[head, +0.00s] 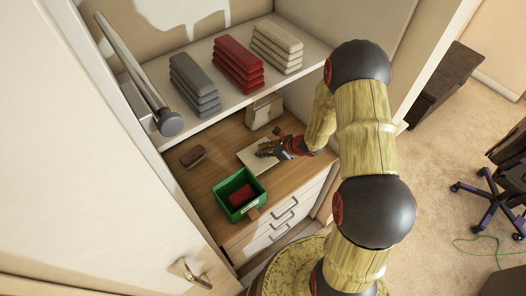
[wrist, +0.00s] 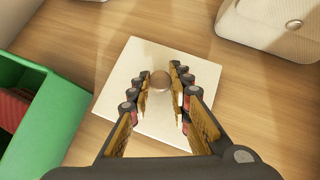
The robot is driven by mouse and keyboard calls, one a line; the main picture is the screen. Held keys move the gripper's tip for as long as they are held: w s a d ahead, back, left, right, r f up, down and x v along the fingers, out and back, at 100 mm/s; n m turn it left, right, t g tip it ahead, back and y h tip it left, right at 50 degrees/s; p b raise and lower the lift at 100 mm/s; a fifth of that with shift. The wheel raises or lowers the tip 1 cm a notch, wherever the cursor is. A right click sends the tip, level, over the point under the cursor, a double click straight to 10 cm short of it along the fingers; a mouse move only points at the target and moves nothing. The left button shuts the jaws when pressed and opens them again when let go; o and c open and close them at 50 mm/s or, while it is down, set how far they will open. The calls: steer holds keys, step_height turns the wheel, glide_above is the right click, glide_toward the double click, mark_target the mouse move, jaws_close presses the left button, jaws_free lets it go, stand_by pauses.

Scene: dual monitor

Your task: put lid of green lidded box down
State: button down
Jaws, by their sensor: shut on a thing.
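The lid (head: 250,158) is a flat cream square with a round brown knob (wrist: 160,83). It also shows in the wrist view (wrist: 125,85), flat over the wooden surface; I cannot tell whether it touches the wood. My gripper (head: 264,153) is above the lid, with its fingers around the knob in the wrist view (wrist: 160,76), shut on it. The green box (head: 223,190) stands open on the wood in front of the lid, with a dark red thing (head: 241,196) inside. Its green wall also shows at the left of the wrist view (wrist: 62,112).
A beige case (head: 264,111) stands behind the lid, and a small brown item (head: 192,156) lies to the left. A shelf (head: 212,111) above holds grey, red and cream folded stacks. A cabinet door (head: 100,170) stands at the left. Bare wood (head: 218,160) lies left of the lid.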

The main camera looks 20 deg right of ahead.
steer(key=shift+f, duration=0.3)
steer(key=c, duration=1.6)
jaws_free()
steer(key=shift+c, duration=0.2)
steer(key=shift+r, duration=0.1)
